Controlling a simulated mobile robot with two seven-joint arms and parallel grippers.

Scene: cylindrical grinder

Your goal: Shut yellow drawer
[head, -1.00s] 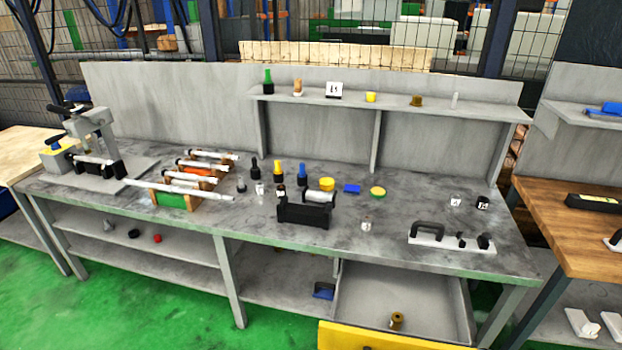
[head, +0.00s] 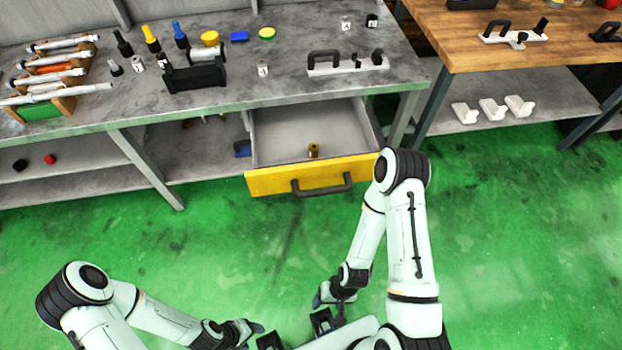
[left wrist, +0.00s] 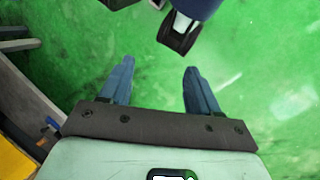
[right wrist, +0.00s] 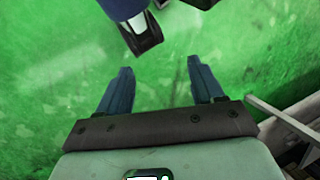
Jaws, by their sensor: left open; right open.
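The yellow drawer (head: 270,181) is pulled out from under the grey workbench, its grey inside showing from above. Its yellow front has a dark bar handle (head: 322,187). A small brass-coloured cylinder stands in the drawer (head: 313,150). A yellow surface, likely the drawer front, shows at the lower left of the left wrist view (left wrist: 14,160). My left gripper (head: 256,329) is low at the bottom of the head view, apart from the drawer; its fingers are apart and empty (left wrist: 158,70). My right gripper (head: 322,298) is below the drawer in the picture, also open and empty (right wrist: 160,68).
The workbench top (head: 225,100) carries a black V-block holder (head: 195,77), bottles, a shaft rack (head: 50,85) and a handled gauge (head: 345,64). A wooden table (head: 480,55) stands right. Green floor before the drawer is clear.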

